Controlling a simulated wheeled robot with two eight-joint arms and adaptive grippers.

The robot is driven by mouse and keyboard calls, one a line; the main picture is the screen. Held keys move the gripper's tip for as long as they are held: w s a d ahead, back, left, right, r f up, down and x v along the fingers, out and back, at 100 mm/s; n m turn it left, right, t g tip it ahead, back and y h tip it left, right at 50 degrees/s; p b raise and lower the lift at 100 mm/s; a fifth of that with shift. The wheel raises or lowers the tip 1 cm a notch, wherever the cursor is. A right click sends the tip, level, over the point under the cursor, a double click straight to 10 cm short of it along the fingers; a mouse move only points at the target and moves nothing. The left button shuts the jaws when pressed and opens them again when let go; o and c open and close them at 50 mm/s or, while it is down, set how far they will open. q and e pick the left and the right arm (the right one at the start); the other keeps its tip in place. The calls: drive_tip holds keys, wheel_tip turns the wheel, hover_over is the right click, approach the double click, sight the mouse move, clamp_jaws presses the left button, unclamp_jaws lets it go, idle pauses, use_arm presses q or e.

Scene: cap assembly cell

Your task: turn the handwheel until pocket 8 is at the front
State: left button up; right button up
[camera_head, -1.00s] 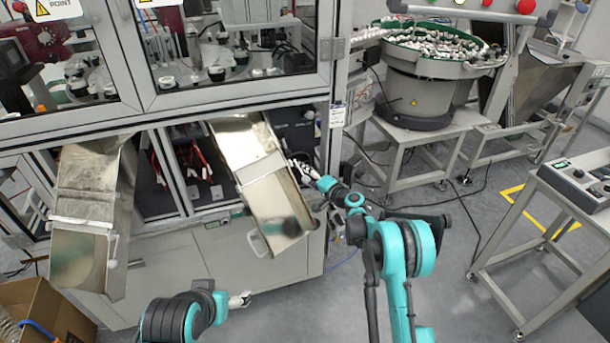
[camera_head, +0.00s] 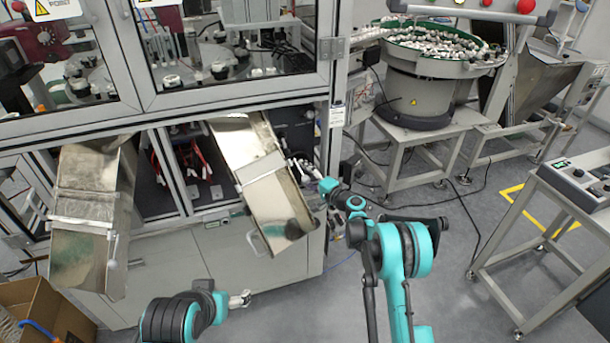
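Through the machine's front windows I see small black-and-white parts (camera_head: 219,70) standing on a round plate. No pocket number is readable, so I cannot tell which pocket is at the front. The handwheel cannot be made out; my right arm reaches to the lower right opening of the cabinet. My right gripper (camera_head: 303,168) is small and partly hidden there, beside the right metal chute. I cannot tell whether it is open or shut, or what it touches. My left gripper (camera_head: 241,299) is low in front of the cabinet, apart from everything, its fingers too small to judge.
Two metal chutes, left (camera_head: 88,220) and right (camera_head: 262,185), stick out of the cabinet front. A bowl feeder (camera_head: 425,85) stands at the back right, a control table (camera_head: 580,190) at the right. A cardboard box (camera_head: 55,310) is at the lower left.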

drive_tip(key=shift+d, duration=0.1)
drive_tip(key=v, duration=1.2)
